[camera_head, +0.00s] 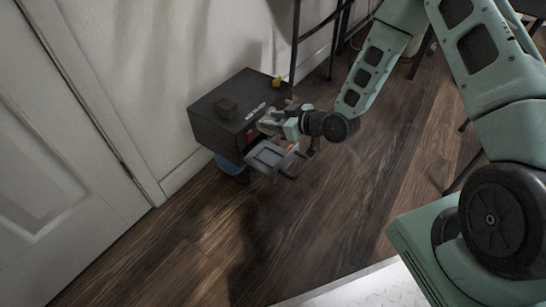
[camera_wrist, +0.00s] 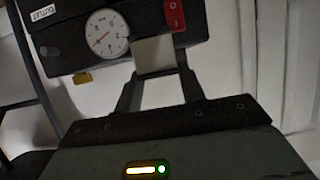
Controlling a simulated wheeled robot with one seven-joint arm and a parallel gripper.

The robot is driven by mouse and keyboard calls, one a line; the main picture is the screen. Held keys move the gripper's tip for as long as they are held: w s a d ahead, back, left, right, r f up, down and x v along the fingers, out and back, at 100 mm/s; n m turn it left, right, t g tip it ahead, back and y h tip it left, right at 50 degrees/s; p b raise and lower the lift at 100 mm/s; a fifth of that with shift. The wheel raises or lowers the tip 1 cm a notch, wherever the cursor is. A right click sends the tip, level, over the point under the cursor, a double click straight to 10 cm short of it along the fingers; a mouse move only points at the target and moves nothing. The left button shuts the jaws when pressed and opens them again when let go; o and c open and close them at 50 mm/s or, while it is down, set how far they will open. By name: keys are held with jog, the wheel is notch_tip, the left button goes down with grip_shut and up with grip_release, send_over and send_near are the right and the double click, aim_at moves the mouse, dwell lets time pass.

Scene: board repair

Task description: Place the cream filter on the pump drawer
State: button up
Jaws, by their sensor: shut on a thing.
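The cream filter (camera_wrist: 153,54) is a pale block between the two dark fingertips of my gripper (camera_wrist: 155,74) in the wrist view. My gripper is shut on it. In the head view my gripper (camera_head: 270,123) is at the front of the dark pump box, above the pump drawer (camera_head: 265,158). The drawer is a grey tray pulled out from the pump's front, with a dark handle. The filter is hard to make out there. The drawer cannot be made out in the wrist view.
A blue object (camera_head: 229,166) is below. The wooden floor in front is clear.

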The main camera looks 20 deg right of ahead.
notch_tip(320, 180, down, 12)
jog(key=b, duration=0.6)
jog(key=shift+f, duration=0.2)
jog(key=shift+f, duration=0.2)
jog(key=o, duration=1)
jog(key=shift+c, duration=0.2)
jog(key=shift+r, duration=0.15)
